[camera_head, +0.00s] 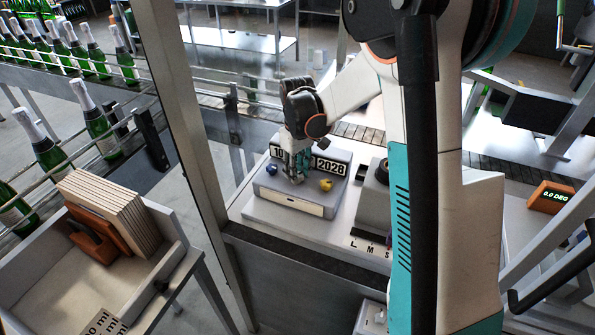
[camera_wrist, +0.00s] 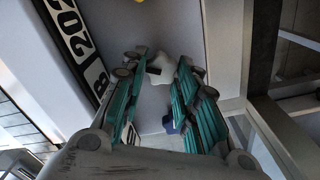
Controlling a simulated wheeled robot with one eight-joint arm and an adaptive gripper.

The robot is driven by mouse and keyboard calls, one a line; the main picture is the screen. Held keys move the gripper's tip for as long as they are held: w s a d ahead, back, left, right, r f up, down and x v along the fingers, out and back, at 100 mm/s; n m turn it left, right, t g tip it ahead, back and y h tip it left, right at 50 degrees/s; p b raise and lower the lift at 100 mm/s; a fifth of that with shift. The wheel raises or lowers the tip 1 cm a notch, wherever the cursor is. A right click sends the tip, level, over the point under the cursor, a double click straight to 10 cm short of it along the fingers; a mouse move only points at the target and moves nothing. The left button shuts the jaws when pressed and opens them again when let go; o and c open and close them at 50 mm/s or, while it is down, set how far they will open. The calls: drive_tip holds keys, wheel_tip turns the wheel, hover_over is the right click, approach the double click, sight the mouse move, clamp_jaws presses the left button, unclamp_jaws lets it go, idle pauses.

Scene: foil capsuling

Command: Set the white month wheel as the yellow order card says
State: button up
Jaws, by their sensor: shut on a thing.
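The date unit (camera_head: 262,211) is a grey box with a dark display (camera_head: 329,166) reading "10" at left and "2028" at right; my gripper hides the middle. A blue wheel (camera_head: 271,169) is at left and a yellow wheel (camera_head: 326,184) at right. My gripper (camera_head: 295,176) points down between them, shut on the white month wheel. In the wrist view the white wheel (camera_wrist: 160,66) sits between the teal fingertips, the yellow wheel (camera_wrist: 198,71) beyond, the blue wheel (camera_wrist: 168,125) partly behind a finger. I cannot make out a yellow order card.
A pale blank strip (camera_head: 290,198) is on the unit's front. A glass panel's post (camera_head: 190,130) rises at left. An orange readout (camera_head: 551,196) shows 0.0 DEG. Bottles (camera_head: 95,122) line the conveyor.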

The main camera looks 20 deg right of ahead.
drive_tip(key=o, duration=1.1)
wheel_tip(320, 180, up, 12)
idle(0.5)
drive_tip(key=s+a+r+m+t+b, duration=0.1)
drive_tip(key=s+a+t+b, duration=0.15)
drive_tip(key=s, duration=0.45)
drive_tip(key=s+a+m+t+b, duration=0.1)
drive_tip(key=s+b, duration=0.2)
drive_tip(key=s, duration=0.3)
drive_tip(key=s+f+t+b, duration=0.1)
drive_tip(key=s+f, duration=0.1)
drive_tip(key=s, duration=0.1)
drive_tip(key=s+a+f+m+t+b, duration=0.1)
drive_tip(key=s+f, duration=0.1)
drive_tip(key=s, duration=0.2)
drive_tip(key=s+a+f+t+b, duration=0.1)
drive_tip(key=s+f+b, duration=0.1)
drive_tip(key=s+f, duration=0.1)
drive_tip(key=shift+s+a+m+t, duration=0.15)
drive_tip(key=shift+s+m+t, duration=0.2)
drive_tip(key=shift+s, duration=0.25)
